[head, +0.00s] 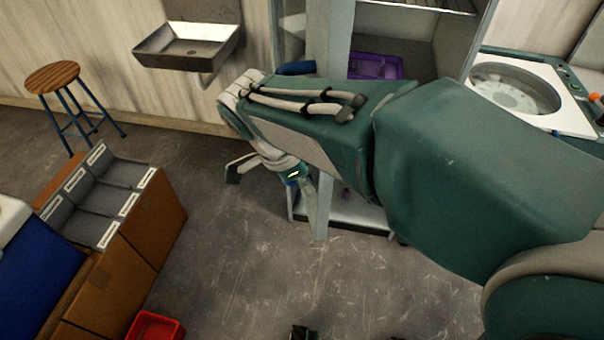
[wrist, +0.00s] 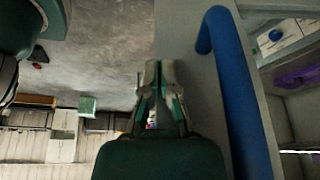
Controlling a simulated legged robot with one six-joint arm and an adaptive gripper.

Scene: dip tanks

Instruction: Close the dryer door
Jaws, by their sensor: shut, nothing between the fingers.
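The dryer is a grey cabinet (head: 420,55) at the top centre of the head view, with its front open. Its door (head: 338,40) stands open, seen nearly edge-on, and my arm hides its middle. The blue handle (head: 297,68) shows on the door's left side. In the wrist view the grey door panel (wrist: 188,90) runs just right of my gripper, with the blue handle (wrist: 237,95) further right. My gripper (wrist: 153,68) is shut and empty beside the panel; I cannot tell whether it touches. In the head view my gripper (head: 234,172) is left of the door.
A purple tray (head: 375,66) sits inside the cabinet. A steel sink (head: 188,45) hangs on the wall, and a stool (head: 60,80) stands at left. A box unit with grey bins (head: 115,180) and a red crate (head: 155,327) are lower left. The floor between is clear.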

